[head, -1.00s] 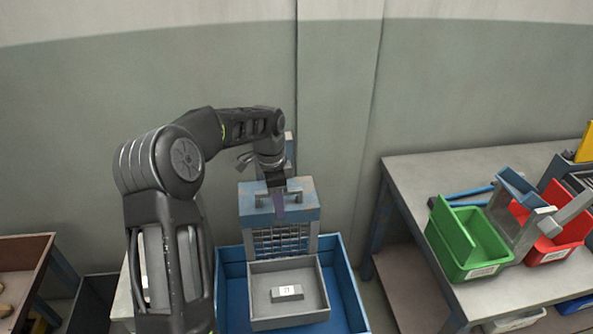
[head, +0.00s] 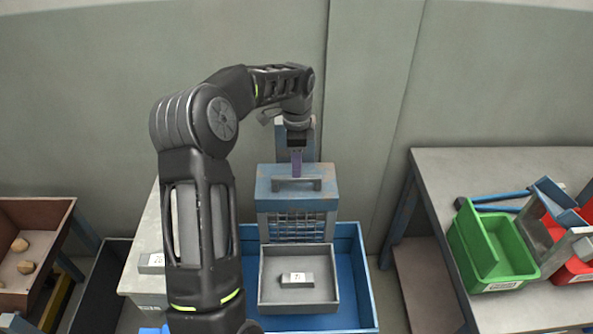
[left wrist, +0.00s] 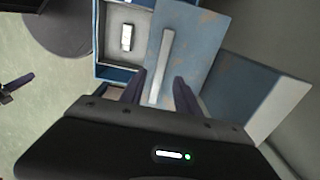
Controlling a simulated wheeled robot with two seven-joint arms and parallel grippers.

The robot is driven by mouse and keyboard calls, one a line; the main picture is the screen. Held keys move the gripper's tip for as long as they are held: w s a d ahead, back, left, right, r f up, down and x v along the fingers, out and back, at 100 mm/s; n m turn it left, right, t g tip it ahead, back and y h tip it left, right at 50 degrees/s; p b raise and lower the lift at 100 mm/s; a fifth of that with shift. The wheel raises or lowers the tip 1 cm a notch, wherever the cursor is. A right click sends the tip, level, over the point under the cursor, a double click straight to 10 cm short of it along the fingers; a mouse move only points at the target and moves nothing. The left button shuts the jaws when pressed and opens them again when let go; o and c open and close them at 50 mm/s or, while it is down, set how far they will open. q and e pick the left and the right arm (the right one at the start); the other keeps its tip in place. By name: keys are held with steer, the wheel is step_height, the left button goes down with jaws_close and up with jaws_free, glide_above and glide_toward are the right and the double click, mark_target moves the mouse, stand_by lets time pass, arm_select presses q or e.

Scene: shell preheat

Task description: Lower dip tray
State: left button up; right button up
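A blue-grey block with a bar handle (head: 289,184) on top stands above a wire-mesh front (head: 297,227), at the back of a blue basin (head: 357,290). A grey tray (head: 328,302) sits in the basin, with a small labelled grey block (head: 297,280) in it. My left gripper (head: 297,163) points down just above the handle. In the left wrist view its fingers (left wrist: 159,88) are apart, with the pale handle bar (left wrist: 166,55) showing between them. My right gripper is not in the head view; a dark shape at the left wrist view's left edge may be it.
A grey bench (head: 440,185) at the right holds a green bin (head: 490,250), a red bin (head: 577,270) and blue-handled tools. A brown-edged box (head: 38,222) with several lumps stands at the far left. A wall stands close behind the block.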

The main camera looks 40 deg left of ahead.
arm_select(q)
steer(key=shift+f+p, duration=0.35)
steer(key=shift+f, duration=1.7)
jaws_close()
